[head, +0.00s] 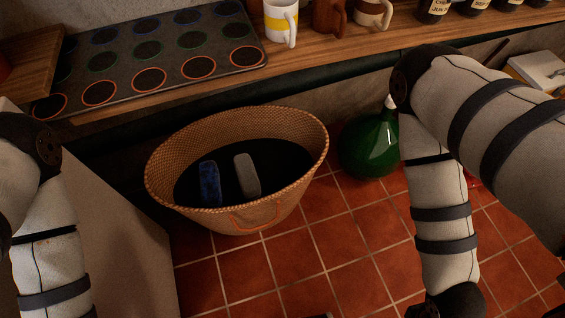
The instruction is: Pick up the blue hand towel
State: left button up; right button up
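The blue hand towel (209,184) is a small, dark blue, mottled roll or folded bundle. It stands inside the woven wicker basket (255,216), left of the middle. A similar grey towel (247,175) is in the basket just to its right, with a small gap between them. The inside of the basket is dark, so what lies under the towels is hidden. My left arm is at the left edge and my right arm comes in from the right, and both run out of the bottom of the picture. I see neither gripper clearly, and neither is at the basket.
A green glass bottle (369,145) stands on the red tiled floor (325,235) right of the basket. Behind is a wooden counter (335,47) with a hob (150,52), mugs (280,18) and dark jars (432,10). A pale cabinet side (110,230) is at left. The floor in front of the basket is clear.

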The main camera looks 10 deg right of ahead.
aim_at(211, 195)
jog(key=k, duration=0.9)
